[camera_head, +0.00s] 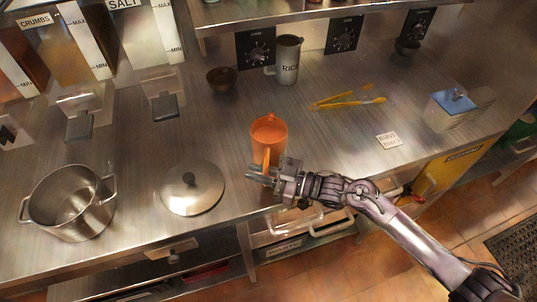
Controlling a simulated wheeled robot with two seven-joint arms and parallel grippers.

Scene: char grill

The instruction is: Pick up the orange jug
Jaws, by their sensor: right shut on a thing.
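The orange jug (269,133) stands upright on the metal counter (215,130), near its front edge, with its handle turned toward me. My right gripper (264,174) reaches in from the lower right and is shut on the jug's handle. The fingers hide part of the handle. I cannot tell whether the jug's base is lifted off the counter. My left gripper is not in view.
A pot lid (191,190) lies left of the jug, with a steel pot (70,203) farther left. Yellow tongs (347,103) and a blue-topped container (449,110) are to the right.

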